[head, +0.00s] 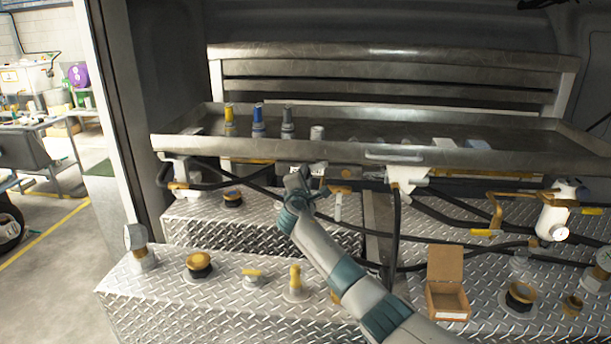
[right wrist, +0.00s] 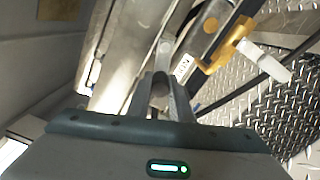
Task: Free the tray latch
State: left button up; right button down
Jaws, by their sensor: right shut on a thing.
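The long grey metal tray (head: 360,150) spans the back of the bay, with a front wall and a pull handle (head: 394,156). My right gripper (head: 299,180) is just below the tray's front edge, left of that handle. In the right wrist view its fingers (right wrist: 161,88) are shut on a small grey metal piece at the tray's edge, which looks like the tray latch. The fingers hide most of it, so its position cannot be told. My left gripper is not in view.
A brass valve with a white lever (right wrist: 236,54) is close beside my right gripper. Black hoses (head: 450,210) run below the tray. Bottles (head: 258,121) stand in the tray. An open cardboard box (head: 446,300) and several caps sit on the diamond-plate tanks (head: 240,300).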

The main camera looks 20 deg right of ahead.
jog(key=c, duration=1.6)
grip_release()
jog(key=shift+f, duration=0.1)
jog(key=b+v, duration=0.4)
jog(key=v, duration=1.3)
jog(key=shift+s+a+b, duration=0.1)
jog(key=shift+a+b, duration=0.1)
jog(key=shift+b, duration=0.1)
jog(key=shift+f, duration=0.1)
